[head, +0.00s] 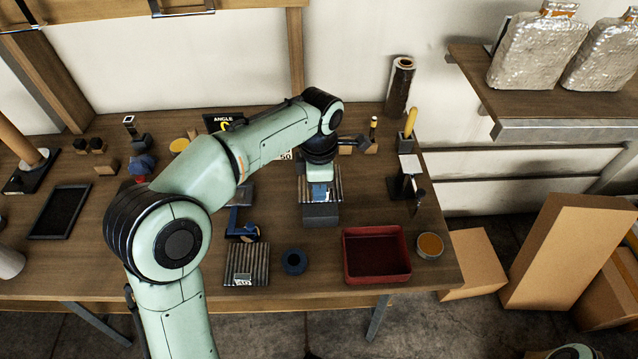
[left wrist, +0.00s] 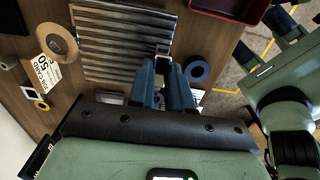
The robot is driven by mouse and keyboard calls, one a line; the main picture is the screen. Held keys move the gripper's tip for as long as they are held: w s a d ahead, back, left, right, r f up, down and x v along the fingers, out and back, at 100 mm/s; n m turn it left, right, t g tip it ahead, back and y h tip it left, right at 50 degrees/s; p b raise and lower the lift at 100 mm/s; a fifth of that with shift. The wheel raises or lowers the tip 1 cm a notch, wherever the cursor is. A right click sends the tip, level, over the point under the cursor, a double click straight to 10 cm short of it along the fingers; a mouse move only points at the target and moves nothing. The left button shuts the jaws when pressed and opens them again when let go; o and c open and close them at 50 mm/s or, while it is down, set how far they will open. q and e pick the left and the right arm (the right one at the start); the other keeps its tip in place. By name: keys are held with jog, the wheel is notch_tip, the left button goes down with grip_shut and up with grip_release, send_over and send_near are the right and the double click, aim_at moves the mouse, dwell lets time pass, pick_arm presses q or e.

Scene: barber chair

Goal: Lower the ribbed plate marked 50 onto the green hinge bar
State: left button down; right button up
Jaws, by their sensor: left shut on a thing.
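A silver ribbed plate (head: 335,182) is at my left gripper (head: 320,190), over the right-middle of the bench. In the left wrist view the ribbed plate (left wrist: 125,40) fills the top middle. My left gripper's blue fingers (left wrist: 172,88) are shut on a small fitting at its edge. I cannot pick out the green hinge bar. My right gripper is not in view.
A second ribbed plate (head: 246,262) with a white label lies at the bench front. A blue ring (head: 294,261), red tray (head: 376,280) and round tin (head: 430,245) stand right of it. A blue bracket (head: 240,226) lies left of the held plate. Cardboard boxes (head: 565,250) stand right.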

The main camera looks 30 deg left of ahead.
pick_arm(q)
jog(key=shift+f+b, duration=1.1)
jog(key=shift+f, duration=0.25)
jog(key=shift+f+b, duration=0.75)
jog(key=shift+f, duration=0.05)
jog(key=shift+f+b, duration=0.6)
jog(key=shift+f, duration=0.7)
jog(key=c, duration=1)
grip_release()
notch_tip(320, 180, up, 13)
jog(key=p, duration=0.3)
jog(key=shift+r, duration=0.2)
